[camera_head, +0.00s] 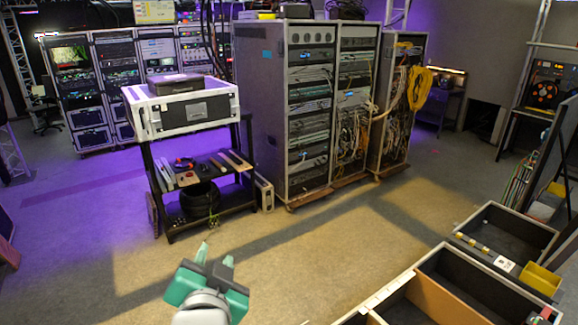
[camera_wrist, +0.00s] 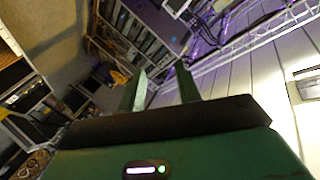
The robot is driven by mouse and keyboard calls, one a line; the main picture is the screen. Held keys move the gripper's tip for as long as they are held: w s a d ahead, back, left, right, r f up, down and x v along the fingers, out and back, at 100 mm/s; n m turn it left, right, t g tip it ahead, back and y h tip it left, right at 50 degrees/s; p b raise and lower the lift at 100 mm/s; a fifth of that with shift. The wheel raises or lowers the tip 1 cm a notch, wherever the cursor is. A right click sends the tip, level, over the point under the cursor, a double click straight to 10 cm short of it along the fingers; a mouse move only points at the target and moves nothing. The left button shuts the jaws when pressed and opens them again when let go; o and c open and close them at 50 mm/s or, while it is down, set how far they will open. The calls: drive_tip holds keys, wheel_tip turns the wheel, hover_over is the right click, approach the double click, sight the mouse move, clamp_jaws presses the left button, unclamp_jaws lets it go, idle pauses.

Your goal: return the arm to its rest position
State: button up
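My gripper (camera_head: 216,255) is at the bottom of the head view, over the open floor. It has a green body and two slim green fingers pointing away from me. The fingers stand apart with nothing between them. In the wrist view, my gripper (camera_wrist: 161,85) also shows two spread, empty fingers above a dark edge and the green housing. A lit white bar and a green light show on the housing. The room looks steeply tilted in the wrist view.
A black cart (camera_head: 160,186) with a white-edged case (camera_head: 183,108) on top stands ahead. Tall equipment racks (camera_head: 262,110) with cables stand behind it. The middle floor is clear.

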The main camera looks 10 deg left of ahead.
drive_tip(key=s+d+r+n+t+h, duration=0.2)
drive_tip(key=s+d+r+t, duration=0.2)
drive_tip(key=s+d+r, duration=0.55)
drive_tip(key=s+d+r+n+t+h, duration=0.15)
drive_tip(key=s+d+r+t, duration=0.45)
drive_tip(key=r, duration=0.6)
wheel_tip(320, 180, up, 16)
drive_tip(key=s+d+p, duration=0.1)
drive_tip(key=s+p, duration=0.1)
drive_tip(key=p, duration=1.1)
drive_tip(key=shift+d+f+n, duration=0.2)
drive_tip(key=shift+d+n, duration=0.1)
drive_tip(key=shift+n, duration=0.05)
